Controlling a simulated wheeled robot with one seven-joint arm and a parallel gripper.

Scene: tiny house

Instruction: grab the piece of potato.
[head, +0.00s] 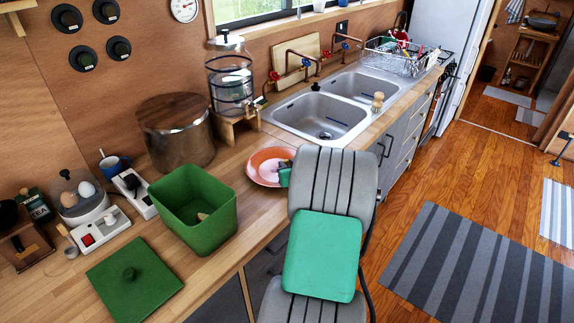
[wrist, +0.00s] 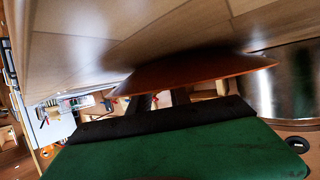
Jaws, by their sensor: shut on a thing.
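An orange plate (head: 262,168) lies on the wooden counter, left of my arm. My gripper (head: 287,167) is low over the plate's right side, partly hidden behind my arm. In the wrist view my dark fingers (wrist: 165,98) reach to the plate (wrist: 195,70), which shows edge-on against the counter. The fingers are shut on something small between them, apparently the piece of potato. It is mostly hidden, and its outline is not clear in either view.
A green open bin (head: 215,232) with a small brownish piece inside stands left of the plate, its green lid (head: 135,285) beside it. The sink (head: 325,118) is beyond.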

